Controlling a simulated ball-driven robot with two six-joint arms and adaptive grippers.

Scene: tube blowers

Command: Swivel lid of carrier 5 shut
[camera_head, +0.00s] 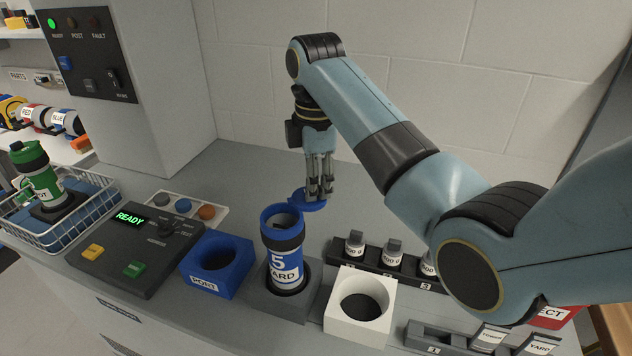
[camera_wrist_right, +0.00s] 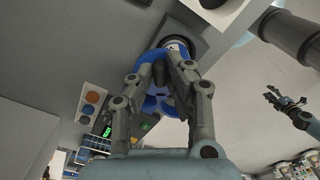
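Carrier 5 (camera_head: 287,262) is a blue tube with a dark band and a white label, upright in a grey square socket. Its top is open. Its blue lid (camera_head: 308,201) is swung out to the side, behind and right of the mouth. My right gripper (camera_head: 320,193) points down at the lid, its fingers close together; I cannot tell whether they touch it. In the right wrist view the fingertips (camera_wrist_right: 168,66) are together in front of blue parts, hiding some of them. My left gripper (camera_wrist_right: 283,100) shows only there, far off, fingers apart and empty.
A blue port block (camera_head: 218,262) stands left of the carrier, and a white round-holed block (camera_head: 360,306) right. The control box (camera_head: 137,245) reads READY; a wire basket (camera_head: 62,215) holds a green carrier.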

